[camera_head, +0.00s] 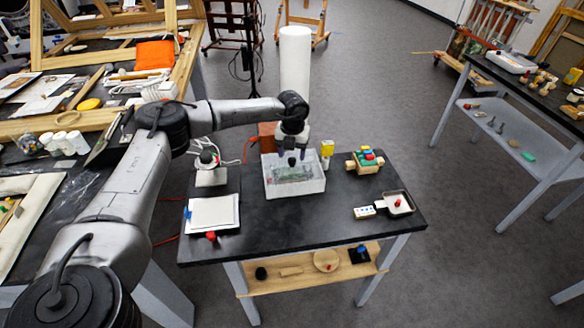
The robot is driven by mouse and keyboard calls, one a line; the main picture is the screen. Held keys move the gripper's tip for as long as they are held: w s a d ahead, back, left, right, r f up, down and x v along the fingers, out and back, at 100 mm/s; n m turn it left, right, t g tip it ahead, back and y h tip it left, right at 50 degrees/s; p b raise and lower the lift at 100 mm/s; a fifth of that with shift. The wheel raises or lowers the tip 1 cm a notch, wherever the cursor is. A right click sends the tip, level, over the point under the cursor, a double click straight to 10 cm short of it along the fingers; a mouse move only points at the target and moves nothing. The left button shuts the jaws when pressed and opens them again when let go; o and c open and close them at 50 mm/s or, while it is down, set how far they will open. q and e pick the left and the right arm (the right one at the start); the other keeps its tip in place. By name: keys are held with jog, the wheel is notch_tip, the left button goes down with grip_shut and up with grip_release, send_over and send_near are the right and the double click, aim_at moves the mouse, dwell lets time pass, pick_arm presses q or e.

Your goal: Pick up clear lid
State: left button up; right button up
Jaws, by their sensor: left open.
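A clear, box-shaped container (294,188) stands near the back middle of the black table. Its top looks pale and see-through, and I take this to be the clear lid (312,172), though its edge is hard to tell from the box. Something greenish-grey shows inside. My left gripper (291,159) points down over the box, with its fingers open and close to the top. I cannot tell whether they touch it. The gripper hides part of the back of the box. My right gripper is not in view.
On the black table (300,225) a white pad (212,213) lies left. A yellow-topped item (326,149) stands close right of the box. A wooden tray of coloured pieces (366,160) and a small dish (399,203) are farther right. The front middle is clear.

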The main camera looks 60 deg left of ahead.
aim_at(292, 160)
pick_arm(q)
jog(key=shift+s+d+f, duration=0.1)
jog(key=shift+f, duration=1.65)
jog(key=c, duration=1)
